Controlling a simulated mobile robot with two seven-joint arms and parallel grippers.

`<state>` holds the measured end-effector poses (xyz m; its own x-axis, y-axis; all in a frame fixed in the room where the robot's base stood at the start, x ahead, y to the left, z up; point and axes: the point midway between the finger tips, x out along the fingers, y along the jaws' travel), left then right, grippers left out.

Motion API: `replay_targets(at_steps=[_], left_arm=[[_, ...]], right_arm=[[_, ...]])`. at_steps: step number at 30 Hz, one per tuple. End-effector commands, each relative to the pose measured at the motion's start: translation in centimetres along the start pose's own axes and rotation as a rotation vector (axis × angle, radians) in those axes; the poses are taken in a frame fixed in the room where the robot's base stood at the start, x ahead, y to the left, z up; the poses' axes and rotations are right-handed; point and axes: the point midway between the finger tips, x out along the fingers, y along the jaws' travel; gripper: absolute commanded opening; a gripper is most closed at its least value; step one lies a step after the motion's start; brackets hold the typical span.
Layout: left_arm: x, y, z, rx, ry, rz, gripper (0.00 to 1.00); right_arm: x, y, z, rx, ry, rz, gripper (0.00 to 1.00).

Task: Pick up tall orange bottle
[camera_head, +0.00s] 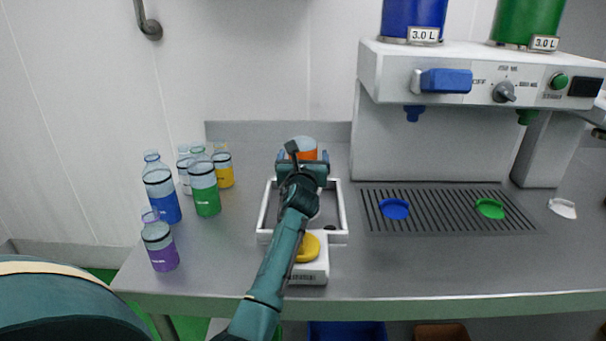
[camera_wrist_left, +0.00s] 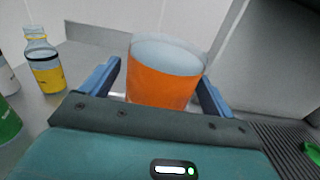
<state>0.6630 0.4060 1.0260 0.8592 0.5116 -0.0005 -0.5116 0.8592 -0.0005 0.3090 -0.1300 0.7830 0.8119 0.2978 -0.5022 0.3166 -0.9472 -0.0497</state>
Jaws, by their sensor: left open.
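The orange bottle (camera_head: 308,155) is mostly hidden behind my left gripper in the head view; its clear top and orange band show above it. In the left wrist view the orange bottle (camera_wrist_left: 163,86) stands between the two blue fingers, with its base hidden by the gripper body. My left gripper (camera_head: 303,160) is open, with one finger on each side of the bottle; it also shows in the left wrist view (camera_wrist_left: 158,84). I cannot tell whether the fingers touch it. My right gripper is not in view.
Blue (camera_head: 162,190), green (camera_head: 204,185), yellow (camera_head: 223,168) and purple (camera_head: 159,243) bottles stand at the left. A white tray (camera_head: 340,213) lies under my arm, with a yellow piece (camera_head: 308,248) in front. A dispenser (camera_head: 430,140) with a drip grate (camera_head: 450,212) stands at the right.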

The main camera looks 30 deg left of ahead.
Motion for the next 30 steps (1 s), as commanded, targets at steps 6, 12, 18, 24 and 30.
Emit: replay_targets(at_steps=[6, 12, 18, 24, 30], left_arm=[[-0.02, 0.01, 0.01, 0.0, 0.0, 0.0, 0.83], [-0.03, 0.01, 0.01, 0.001, 0.0, 0.0, 0.67], [-0.03, 0.02, 0.01, 0.001, 0.0, 0.0, 0.51], [-0.03, 0.03, 0.03, 0.001, -0.001, 0.0, 0.4], [-0.01, 0.06, 0.42, 0.001, -0.003, 0.001, 0.4]], right_arm=[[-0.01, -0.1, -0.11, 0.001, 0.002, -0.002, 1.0], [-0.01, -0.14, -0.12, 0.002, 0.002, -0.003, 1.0], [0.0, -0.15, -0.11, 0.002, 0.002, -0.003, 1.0], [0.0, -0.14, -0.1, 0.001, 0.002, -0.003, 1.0], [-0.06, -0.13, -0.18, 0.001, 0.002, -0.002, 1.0]])
